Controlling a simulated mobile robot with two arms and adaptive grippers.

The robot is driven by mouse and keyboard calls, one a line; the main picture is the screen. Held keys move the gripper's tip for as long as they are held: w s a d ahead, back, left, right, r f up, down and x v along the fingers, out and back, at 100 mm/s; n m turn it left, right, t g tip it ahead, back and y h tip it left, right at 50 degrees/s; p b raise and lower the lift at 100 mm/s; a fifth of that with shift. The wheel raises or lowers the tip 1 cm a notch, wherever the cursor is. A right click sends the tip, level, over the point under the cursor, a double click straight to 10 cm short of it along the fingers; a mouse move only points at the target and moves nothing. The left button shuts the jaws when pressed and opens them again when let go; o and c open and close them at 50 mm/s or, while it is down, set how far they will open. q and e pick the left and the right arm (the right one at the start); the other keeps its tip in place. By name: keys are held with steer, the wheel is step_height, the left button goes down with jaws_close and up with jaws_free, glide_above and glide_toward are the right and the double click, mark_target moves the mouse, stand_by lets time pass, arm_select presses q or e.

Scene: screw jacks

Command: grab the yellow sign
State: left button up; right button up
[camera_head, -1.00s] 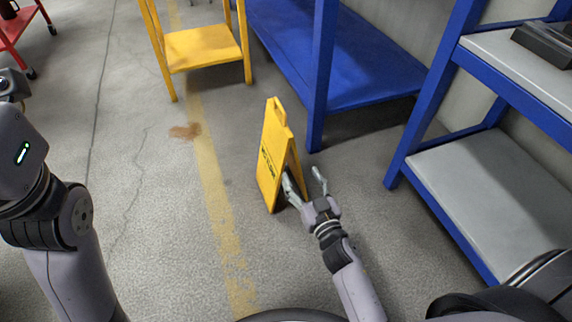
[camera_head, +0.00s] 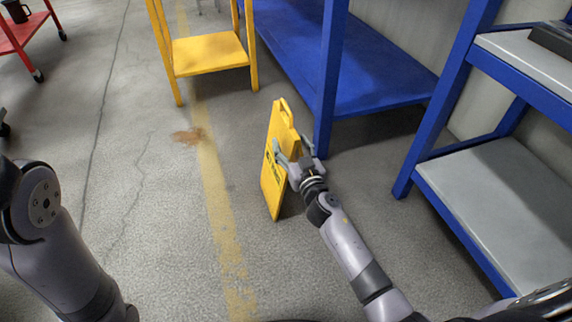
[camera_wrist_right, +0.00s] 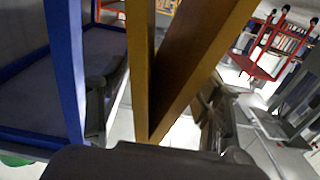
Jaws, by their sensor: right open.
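The yellow sign (camera_head: 272,178), a folding floor sign with dark lettering, stands on the concrete floor in the middle of the head view. My right gripper (camera_head: 292,147) is open at the sign's right side, near its upper part. One finger shows in front of the lettered panel and the other is on the far side. In the right wrist view the sign's two panels (camera_wrist_right: 143,70) form a V between the open fingers (camera_wrist_right: 155,110). I cannot tell whether the fingers touch it. My left arm shows at the left, but its gripper is out of view.
A blue shelf (camera_head: 345,75) stands just behind the sign. A blue-framed rack with grey shelves (camera_head: 500,200) is on the right. A yellow stand (camera_head: 208,54) is at the back, and a red cart (camera_head: 18,32) at far left. The floor left of the sign is clear.

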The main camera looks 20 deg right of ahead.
steer(key=w+b, duration=0.1)
steer(key=w, duration=0.2)
steer(key=shift+w, duration=0.4)
steer(key=shift+c, duration=0.5)
steer(key=shift+d, duration=0.1)
jaws_close()
steer(key=shift+r, duration=0.1)
